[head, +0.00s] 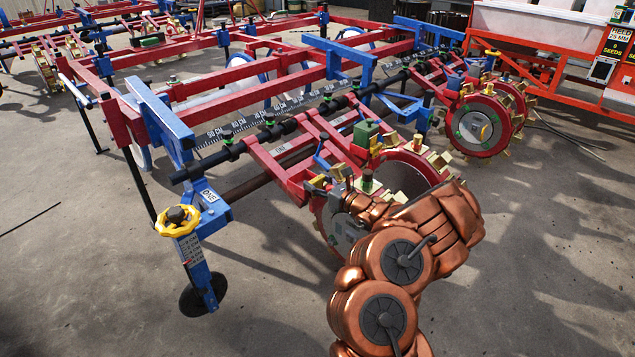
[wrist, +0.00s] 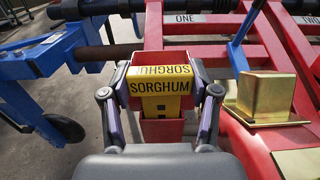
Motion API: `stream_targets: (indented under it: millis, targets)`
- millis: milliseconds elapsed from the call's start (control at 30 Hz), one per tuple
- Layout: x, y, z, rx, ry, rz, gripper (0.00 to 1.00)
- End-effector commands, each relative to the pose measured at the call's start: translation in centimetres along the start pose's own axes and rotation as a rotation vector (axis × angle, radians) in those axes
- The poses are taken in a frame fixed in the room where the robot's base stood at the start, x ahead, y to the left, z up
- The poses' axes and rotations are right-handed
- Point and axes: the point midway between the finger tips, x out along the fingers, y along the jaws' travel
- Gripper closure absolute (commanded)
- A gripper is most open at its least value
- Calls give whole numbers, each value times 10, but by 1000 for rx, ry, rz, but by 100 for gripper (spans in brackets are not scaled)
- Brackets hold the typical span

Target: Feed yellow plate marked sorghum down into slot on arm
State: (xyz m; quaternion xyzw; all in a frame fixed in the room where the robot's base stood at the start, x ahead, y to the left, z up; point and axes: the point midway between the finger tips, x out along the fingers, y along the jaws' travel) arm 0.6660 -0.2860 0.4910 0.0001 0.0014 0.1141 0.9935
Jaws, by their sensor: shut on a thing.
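The yellow plate (wrist: 161,88) marked SORGHUM is between my gripper's fingers (wrist: 161,100) in the wrist view. My gripper is shut on it, one finger at each side. Lettering shows on its front face and upside down on its top face. A narrower yellow part with dark marks hangs below the lettering. A red slot holder (wrist: 163,131) on the red arm (wrist: 193,56) shows behind and below the plate. The plate overlaps its mouth; how deep it sits inside, I cannot tell. In the head view, my copper-covered arm hides most of the gripper.
A brass box (wrist: 265,96) stands on red metal right of my gripper. A toothed punch wheel (head: 410,180) is beside my arm, with another wheel (head: 483,125) farther right. A blue bracket with a yellow handwheel (head: 177,221) stands left. The front-left floor is clear.

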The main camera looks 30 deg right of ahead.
Motion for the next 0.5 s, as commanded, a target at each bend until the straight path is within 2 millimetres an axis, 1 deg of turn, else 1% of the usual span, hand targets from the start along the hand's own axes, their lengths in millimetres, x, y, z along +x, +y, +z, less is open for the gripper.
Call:
stream_targets:
  millis: [233, 267, 500]
  targets:
    - [0, 0, -6, 0, 0, 0, 73]
    - [0, 0, -6, 0, 0, 0, 38]
    - [0, 0, -6, 0, 1, 0, 13]
